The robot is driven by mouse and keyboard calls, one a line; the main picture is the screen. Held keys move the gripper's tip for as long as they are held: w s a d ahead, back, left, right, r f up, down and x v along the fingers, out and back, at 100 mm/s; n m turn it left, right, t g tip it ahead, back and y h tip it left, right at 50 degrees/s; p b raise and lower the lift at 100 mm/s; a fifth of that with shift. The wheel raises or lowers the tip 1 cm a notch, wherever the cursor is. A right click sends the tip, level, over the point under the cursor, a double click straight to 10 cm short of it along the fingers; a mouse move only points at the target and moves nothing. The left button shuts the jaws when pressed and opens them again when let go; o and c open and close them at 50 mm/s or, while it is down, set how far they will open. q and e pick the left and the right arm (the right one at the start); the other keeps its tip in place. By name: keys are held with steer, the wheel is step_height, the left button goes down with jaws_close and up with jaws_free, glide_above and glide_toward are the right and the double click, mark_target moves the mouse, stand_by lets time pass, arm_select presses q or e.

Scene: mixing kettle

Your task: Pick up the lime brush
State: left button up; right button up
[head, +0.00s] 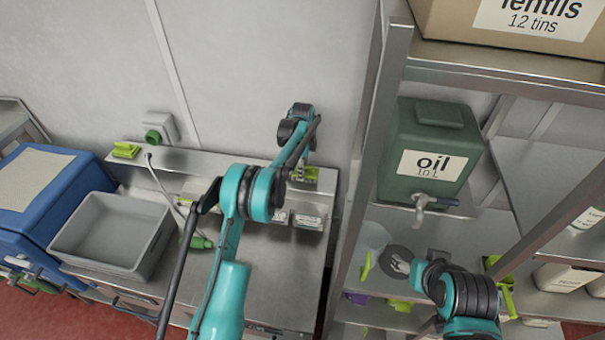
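A lime block-like item (308,175), which may be the brush, sits on the steel ledge at the back wall, partly hidden by my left arm. My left gripper (299,172) is at this lime item, small and largely covered by the arm. I cannot tell whether its fingers are open or shut, or whether they touch the item. Another lime item (125,150) lies at the left end of the ledge. My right arm is at the lower right, in front of the shelf. Its fingers cannot be made out clearly.
A grey tub (115,235) and a blue bin (40,195) stand at the left. A green nozzle on a hose (200,242) lies on the steel counter. Small labelled containers (309,218) stand below the ledge. A shelf post (372,150) and a green oil canister (428,150) are at the right.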

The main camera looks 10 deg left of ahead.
arm_select(q)
steer(key=c, duration=0.3)
steer(key=shift+r, duration=0.45)
steer(key=r, duration=0.3)
steer(key=shift+s+d+r+b, duration=0.3)
steer(key=shift+s+d+r, duration=0.05)
steer(key=shift+d+r, duration=0.05)
steer(key=s+d+r, duration=0.3)
steer(key=d, duration=0.1)
steer(key=s+d+r, duration=0.3)
steer(key=s, duration=0.1)
steer(key=shift+s+d+r+b, duration=0.15)
steer(key=shift+d+r+b, duration=0.05)
steer(key=shift+d+b, duration=0.2)
